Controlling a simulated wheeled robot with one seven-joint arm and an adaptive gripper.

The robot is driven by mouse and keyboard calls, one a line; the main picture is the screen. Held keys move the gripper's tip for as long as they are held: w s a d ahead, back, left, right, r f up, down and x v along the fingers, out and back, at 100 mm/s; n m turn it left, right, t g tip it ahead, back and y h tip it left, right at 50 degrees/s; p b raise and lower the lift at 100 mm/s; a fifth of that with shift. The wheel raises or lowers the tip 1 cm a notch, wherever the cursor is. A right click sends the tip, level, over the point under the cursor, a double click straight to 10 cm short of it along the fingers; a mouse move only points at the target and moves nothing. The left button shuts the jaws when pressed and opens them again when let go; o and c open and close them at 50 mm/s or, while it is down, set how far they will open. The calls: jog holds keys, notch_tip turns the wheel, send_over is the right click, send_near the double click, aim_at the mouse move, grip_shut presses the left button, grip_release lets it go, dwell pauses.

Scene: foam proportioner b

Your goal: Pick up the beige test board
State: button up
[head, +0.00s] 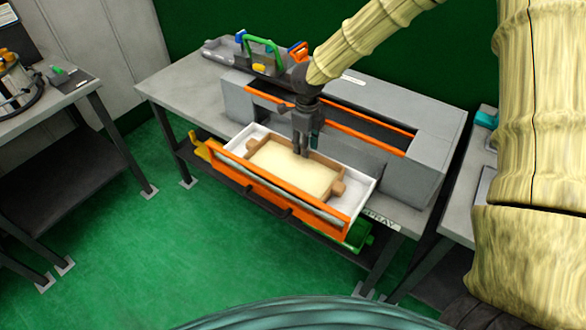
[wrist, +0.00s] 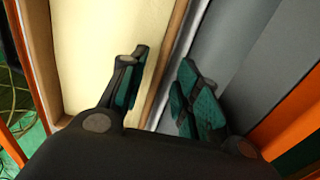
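The beige test board (head: 293,168) lies flat in a white drawer (head: 362,186) that is pulled out at the bench front. In the wrist view my gripper (wrist: 162,78) is open. One finger is over the cream face of the board (wrist: 85,55) and the other is past its brown edge, on the grey side. The edge strip runs between the fingers. I cannot tell whether either finger touches the board.
A grey housing (head: 425,160) with orange rails stands close behind the drawer. Green and orange handled parts (head: 262,45) lie at the bench's back. Another table (head: 60,100) stands at left. The green floor in front is clear.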

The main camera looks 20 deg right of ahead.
jog(key=shift+f, duration=0.35)
grip_shut()
jog(key=shift+r, duration=0.1)
